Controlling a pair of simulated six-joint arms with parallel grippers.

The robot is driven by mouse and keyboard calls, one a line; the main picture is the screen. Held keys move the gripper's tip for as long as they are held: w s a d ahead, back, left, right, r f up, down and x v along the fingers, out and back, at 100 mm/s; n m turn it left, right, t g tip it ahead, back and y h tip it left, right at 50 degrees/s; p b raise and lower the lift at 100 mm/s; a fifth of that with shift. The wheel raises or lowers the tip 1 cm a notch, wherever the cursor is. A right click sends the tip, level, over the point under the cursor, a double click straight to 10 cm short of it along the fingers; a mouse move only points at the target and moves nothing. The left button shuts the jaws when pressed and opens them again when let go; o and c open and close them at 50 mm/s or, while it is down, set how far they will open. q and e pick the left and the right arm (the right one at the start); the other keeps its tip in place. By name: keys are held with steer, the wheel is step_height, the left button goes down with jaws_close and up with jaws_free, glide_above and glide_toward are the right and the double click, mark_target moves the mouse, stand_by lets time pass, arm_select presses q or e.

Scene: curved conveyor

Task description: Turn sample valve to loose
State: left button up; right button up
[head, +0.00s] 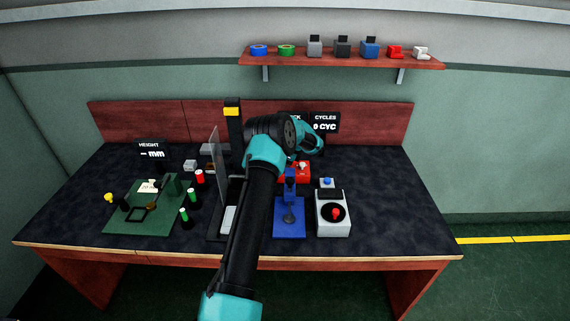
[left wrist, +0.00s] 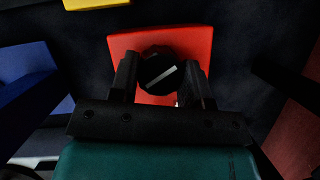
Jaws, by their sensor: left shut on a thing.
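The sample valve shows in the left wrist view as a round black knob (left wrist: 158,70) with a pale pointer line, on a red block (left wrist: 203,42). The pointer line runs slantwise, from lower left to upper right. My left gripper (left wrist: 160,78) has one finger on each side of the knob and is shut on it. In the head view the red block (head: 303,178) sits at the middle of the bench, partly hidden by my left arm. The gripper's fingertips are hidden there. My right gripper is in neither view.
A blue press-like fixture (head: 289,220) and a white box with a red knob (head: 333,225) stand in front of the red block. A clear upright panel (head: 217,165) is to the left. A green mat (head: 140,218) lies further left. The bench's right end is clear.

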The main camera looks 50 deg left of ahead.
arm_select(q)
steer(key=n+h, duration=0.1)
steer(key=n, duration=0.2)
steer(key=n+g+h, duration=0.1)
steer(key=n, duration=0.3)
steer(key=shift+a+g, duration=0.1)
steer(key=shift+g, duration=0.2)
steer(key=n+h, duration=0.1)
steer(key=n, duration=0.2)
steer(key=shift+a+n+g, duration=0.1)
steer(key=shift+n+g, duration=0.2)
steer(key=shift+n, duration=0.1)
steer(key=shift+n+h, duration=1)
steer(key=shift+n, duration=0.9)
steer(key=o, duration=0.9)
